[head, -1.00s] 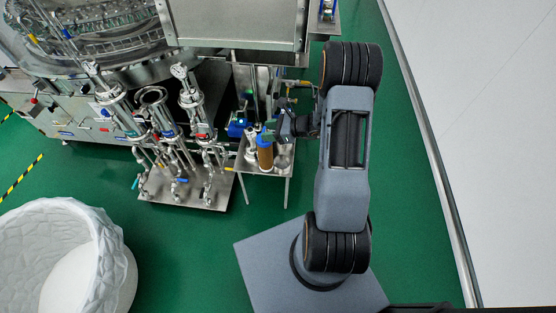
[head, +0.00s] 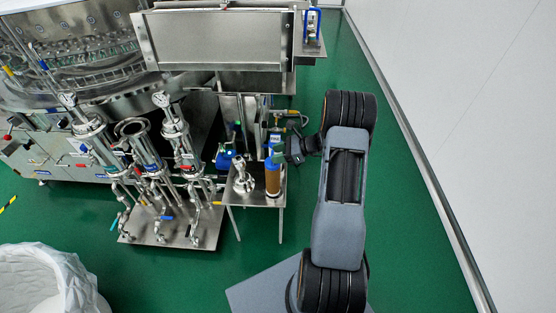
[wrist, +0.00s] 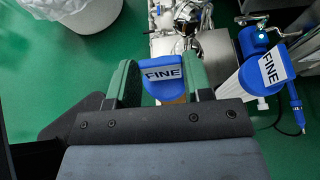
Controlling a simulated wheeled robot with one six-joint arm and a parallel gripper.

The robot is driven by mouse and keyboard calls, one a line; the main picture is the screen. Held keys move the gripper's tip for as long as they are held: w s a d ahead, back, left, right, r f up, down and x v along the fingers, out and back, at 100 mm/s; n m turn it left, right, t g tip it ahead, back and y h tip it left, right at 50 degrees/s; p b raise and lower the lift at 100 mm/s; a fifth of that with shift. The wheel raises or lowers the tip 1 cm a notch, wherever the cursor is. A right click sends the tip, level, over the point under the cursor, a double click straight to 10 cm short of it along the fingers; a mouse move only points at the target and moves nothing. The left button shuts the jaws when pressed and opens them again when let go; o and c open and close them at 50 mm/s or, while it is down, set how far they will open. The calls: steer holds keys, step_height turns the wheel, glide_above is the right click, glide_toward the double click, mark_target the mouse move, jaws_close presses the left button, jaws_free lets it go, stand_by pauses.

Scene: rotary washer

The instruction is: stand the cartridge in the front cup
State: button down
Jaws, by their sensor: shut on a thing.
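The cartridge is an amber upright cylinder (head: 273,182) with a blue top, over the right part of a small steel table (head: 240,198). In the wrist view, its blue cap labelled FINE (wrist: 163,75) sits between the two green fingers. My gripper (head: 277,152) is shut on the cartridge's top; it also shows in the wrist view (wrist: 161,84). The front cup is hidden behind or under the cartridge, so I cannot tell whether the cartridge's foot is inside it or above it.
A metal fitting (head: 243,178) stands on the table just left of the cartridge. A second blue FINE housing (wrist: 262,66) with a hose is close at the right in the wrist view. Steel pipes and gauges (head: 170,140) stand to the left. Green floor lies open in front.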

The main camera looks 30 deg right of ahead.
mark_target(272, 170)
step_height(272, 170, down, 3)
steer(key=shift+r, duration=0.1)
steer(key=c, duration=0.5)
jaws_free()
